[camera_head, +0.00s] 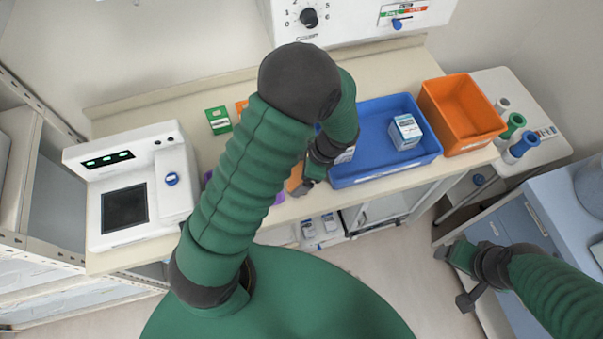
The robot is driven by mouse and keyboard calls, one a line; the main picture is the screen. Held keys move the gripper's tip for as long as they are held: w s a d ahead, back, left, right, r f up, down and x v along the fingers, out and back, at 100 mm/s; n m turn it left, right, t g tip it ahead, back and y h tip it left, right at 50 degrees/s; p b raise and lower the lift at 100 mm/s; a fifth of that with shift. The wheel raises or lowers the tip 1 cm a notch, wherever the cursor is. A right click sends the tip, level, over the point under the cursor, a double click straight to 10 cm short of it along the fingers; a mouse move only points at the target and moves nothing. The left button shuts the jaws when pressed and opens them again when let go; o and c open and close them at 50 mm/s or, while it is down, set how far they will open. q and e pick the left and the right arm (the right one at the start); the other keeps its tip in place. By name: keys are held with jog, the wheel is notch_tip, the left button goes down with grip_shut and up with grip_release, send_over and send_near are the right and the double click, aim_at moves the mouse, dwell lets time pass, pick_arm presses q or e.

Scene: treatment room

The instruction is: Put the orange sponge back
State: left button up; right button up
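An orange piece (294,178), which may be the sponge, shows beside my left gripper (308,184) at the counter's front edge. My forearm hides most of it, and I cannot tell whether the gripper touches it. The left gripper points down just left of the blue tray (372,111), and its finger gap is hidden. Another orange bit (241,106) shows behind my arm, next to a green box (219,120). My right gripper (451,278) is open and empty, away from the counter at the lower right.
The blue tray holds a white-and-blue box (404,131). An orange bin (459,112) stands right of it. A white device (128,190) is at the counter's left end. Purple (279,198) shows beside my arm. A side table (528,134) holds several coloured rolls.

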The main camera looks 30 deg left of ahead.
pick_arm(q)
jog(key=shift+o, duration=0.6)
jog(key=shift+a, duration=0.2)
jog(key=shift+d+r, duration=0.15)
jog(key=shift+d, duration=0.05)
jog(key=v, duration=1.2)
jog(key=s+n+t+h, duration=0.4)
jog(key=s+n, duration=0.2)
jog(key=n, duration=0.6)
jog(key=shift+s+f+n+t, duration=0.2)
jog(key=shift+f+n+t, duration=0.1)
jog(key=shift+s, duration=0.1)
